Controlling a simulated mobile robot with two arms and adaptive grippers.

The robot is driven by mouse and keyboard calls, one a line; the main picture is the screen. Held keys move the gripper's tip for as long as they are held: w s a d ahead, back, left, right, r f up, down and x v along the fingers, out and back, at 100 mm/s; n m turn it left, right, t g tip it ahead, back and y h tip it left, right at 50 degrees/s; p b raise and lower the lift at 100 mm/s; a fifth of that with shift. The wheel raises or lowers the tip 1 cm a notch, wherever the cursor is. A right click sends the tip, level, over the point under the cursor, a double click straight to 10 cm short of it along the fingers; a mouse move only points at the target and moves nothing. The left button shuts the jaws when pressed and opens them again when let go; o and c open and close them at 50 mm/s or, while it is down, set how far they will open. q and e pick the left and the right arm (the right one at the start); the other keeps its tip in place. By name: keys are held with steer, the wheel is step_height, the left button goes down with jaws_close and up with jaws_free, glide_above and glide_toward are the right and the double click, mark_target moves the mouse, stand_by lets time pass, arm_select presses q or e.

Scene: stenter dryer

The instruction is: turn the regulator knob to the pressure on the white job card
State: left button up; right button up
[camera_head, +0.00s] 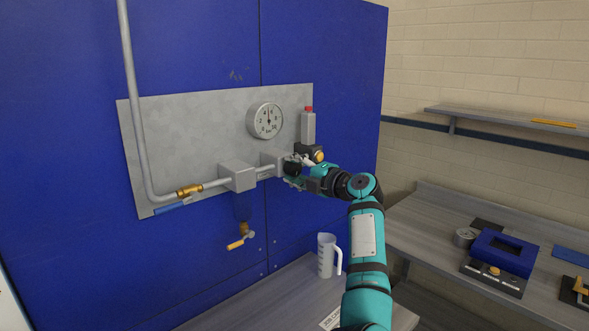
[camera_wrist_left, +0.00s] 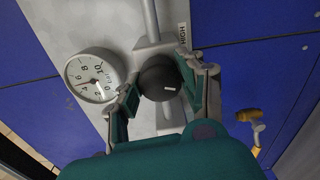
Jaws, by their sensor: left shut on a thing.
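The black round regulator knob (camera_wrist_left: 157,82) with a white mark is in the left wrist view, between the two fingers of my left gripper (camera_wrist_left: 155,100). The gripper is shut on the knob. In the head view my left gripper (camera_head: 297,172) is at the regulator on the grey panel, and the knob is largely hidden. The round pressure gauge (camera_head: 265,121) is above it; it also shows in the left wrist view (camera_wrist_left: 95,76), turned sideways. Its exact reading is too small to tell. A white job card (camera_head: 331,319) lies on the bench at the bottom edge; its value is unreadable.
A grey pipe (camera_head: 133,95) with a brass and blue valve (camera_head: 179,200) runs along the panel. A brass drain valve (camera_head: 241,241) hangs below. A jug (camera_head: 327,256) stands on the bench.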

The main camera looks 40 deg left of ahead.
arm_select(q)
steer(key=o, duration=1.2)
steer(key=shift+w, duration=0.1)
steer(key=shift+d, duration=0.25)
steer(key=d, duration=0.7)
steer(key=shift+s+r, duration=0.15)
steer(key=shift+s, duration=0.2)
steer(key=shift+d, duration=0.15)
